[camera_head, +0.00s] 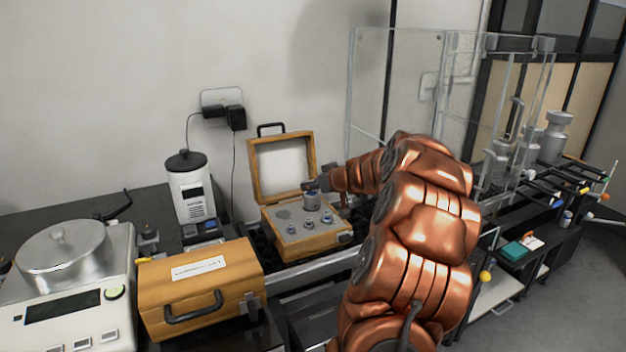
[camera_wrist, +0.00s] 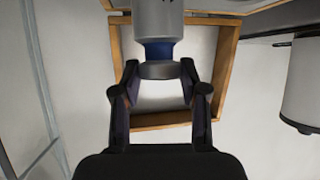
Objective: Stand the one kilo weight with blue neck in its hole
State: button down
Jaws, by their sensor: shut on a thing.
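The one kilo weight with blue neck (camera_head: 310,203) is a grey metal cylinder with a knob. My gripper (camera_head: 317,186) is shut around its neck and holds it over the open wooden case (camera_head: 322,242). In the wrist view the weight (camera_wrist: 158,15) shows its blue neck and knob between my two fingers (camera_wrist: 159,78). It looks about upright. Several smaller weights (camera_head: 311,221) stand in the case's block, in front of the held weight. A round dark spot (camera_head: 283,214) on the block, left of the held weight, may be a hole. I cannot tell whether the weight's base touches the block.
The case's raised lid (camera_head: 283,168) stands behind the weight. A closed wooden case (camera_head: 200,285) and a balance (camera_head: 65,285) are at left. A white canister (camera_head: 190,192) stands behind them. A clear glass enclosure (camera_head: 385,90) rises behind my arm.

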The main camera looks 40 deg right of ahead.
aim_at(314, 194)
jog(key=shift+f, duration=1.7)
jog(key=shift+f+b, duration=0.15)
jog(key=shift+b, duration=0.25)
jog(key=c, duration=0.6)
grip_release()
jog(key=v, duration=1.2)
jog(key=shift+a, duration=0.1)
